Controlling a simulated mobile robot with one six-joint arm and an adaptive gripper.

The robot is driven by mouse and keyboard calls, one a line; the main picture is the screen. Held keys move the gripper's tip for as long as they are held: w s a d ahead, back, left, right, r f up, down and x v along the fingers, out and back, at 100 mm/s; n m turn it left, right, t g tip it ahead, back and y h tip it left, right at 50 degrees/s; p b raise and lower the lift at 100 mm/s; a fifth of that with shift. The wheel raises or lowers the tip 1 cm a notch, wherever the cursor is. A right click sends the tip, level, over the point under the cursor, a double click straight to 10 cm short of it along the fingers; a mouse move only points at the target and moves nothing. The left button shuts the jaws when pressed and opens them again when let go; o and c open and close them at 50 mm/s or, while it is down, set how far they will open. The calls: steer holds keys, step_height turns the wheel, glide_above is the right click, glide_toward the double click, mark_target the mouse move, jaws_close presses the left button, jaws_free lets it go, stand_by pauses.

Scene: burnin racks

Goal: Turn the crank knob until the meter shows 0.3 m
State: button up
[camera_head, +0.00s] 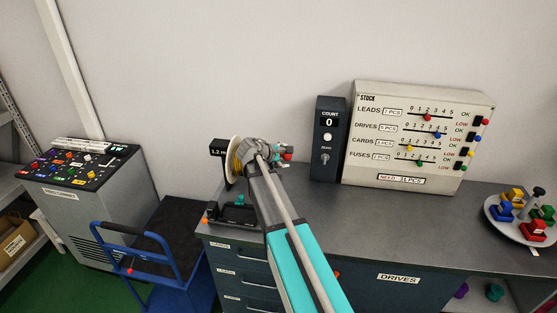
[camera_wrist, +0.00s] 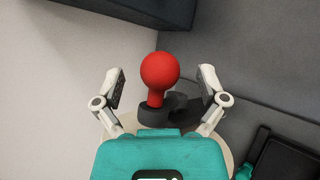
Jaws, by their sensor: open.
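The crank knob (camera_wrist: 160,72) is a red ball on a short red stem, set on a dark crank arm (camera_wrist: 180,105) in the wrist view. My gripper (camera_wrist: 162,78) is open, with one finger on each side of the knob and a visible gap on both sides. In the head view, my gripper (camera_head: 281,153) is beside the reel (camera_head: 232,172), a pale disc with yellow winding. A small red spot there seems to be the knob. The meter (camera_head: 218,149) is a black box behind the reel; it reads about 1.2 m, its right part hidden.
The reel stands at the left end of a grey-topped bench (camera_head: 390,225). A black count box (camera_head: 327,165) showing 0 and a stock panel (camera_head: 405,165) stand behind. A round tray (camera_head: 495,222) with colored pieces is at right. A blue cart (camera_head: 165,265) and button console (camera_head: 75,185) are left.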

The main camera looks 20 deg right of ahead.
steer(key=shift+b+x, duration=0.3)
steer(key=shift+x, duration=0.65)
steer(key=shift+a, duration=0.1)
steer(key=c, duration=1.2)
steer(key=shift+s+a+f+b, duration=0.3)
steer(key=shift+s+f+b, duration=0.05)
steer(key=shift+s, duration=0.15)
steer(key=shift+s+a+f+b, duration=0.3)
steer(key=shift+s+f+b, duration=0.1)
steer(key=shift+s, duration=0.1)
steer(key=shift+s+a+f+b, duration=0.2)
steer(key=shift+s+f+b, duration=0.15)
steer(key=shift+f+b, duration=0.2)
steer(key=shift+s+a+f+b, duration=0.25)
steer(key=shift+s+f+b, duration=0.05)
steer(key=shift+f+b, duration=0.25)
steer(key=shift+f, duration=0.1)
